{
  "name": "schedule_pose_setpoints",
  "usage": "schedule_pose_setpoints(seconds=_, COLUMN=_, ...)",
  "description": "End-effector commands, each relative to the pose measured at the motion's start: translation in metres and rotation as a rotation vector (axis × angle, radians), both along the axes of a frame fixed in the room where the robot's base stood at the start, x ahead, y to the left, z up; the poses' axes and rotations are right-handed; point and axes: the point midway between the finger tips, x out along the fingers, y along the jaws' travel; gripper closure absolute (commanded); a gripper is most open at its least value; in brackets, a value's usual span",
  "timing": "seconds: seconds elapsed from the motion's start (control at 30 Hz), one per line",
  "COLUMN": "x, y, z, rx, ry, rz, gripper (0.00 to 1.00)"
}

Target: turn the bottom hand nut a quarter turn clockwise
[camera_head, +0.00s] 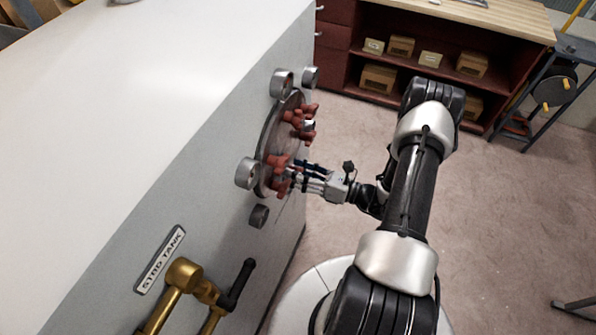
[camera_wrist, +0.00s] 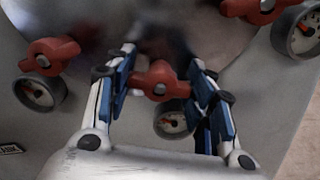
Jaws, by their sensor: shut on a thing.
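A round metal hatch (camera_head: 271,146) with several red hand nuts stands on the side of the white tank. One red hand nut (camera_wrist: 159,80) sits between the blue-padded fingers of my gripper (camera_wrist: 161,88) in the wrist view. It also shows at the lower part of the hatch in the head view (camera_head: 282,186), partly hidden by the fingers. My gripper (camera_head: 300,178) is shut on this nut. Another red nut (camera_wrist: 50,55) is to the left in the wrist view, and one more (camera_wrist: 258,8) is at the upper right.
Several round gauges ring the hatch, one (camera_wrist: 174,122) just below the held nut and another (camera_head: 247,173) at its left. A brass valve with a black handle (camera_head: 236,284) is lower left, by a STBD TANK label (camera_head: 160,259).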

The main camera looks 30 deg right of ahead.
Motion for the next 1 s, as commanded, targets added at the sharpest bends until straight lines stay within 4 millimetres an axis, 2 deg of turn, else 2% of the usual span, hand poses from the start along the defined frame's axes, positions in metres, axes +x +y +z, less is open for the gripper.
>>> schedule_pose_setpoints(seconds=1.0, x=-0.0001, y=0.0002, z=0.0, rx=0.737, ry=0.575, rz=0.0, gripper=0.75)
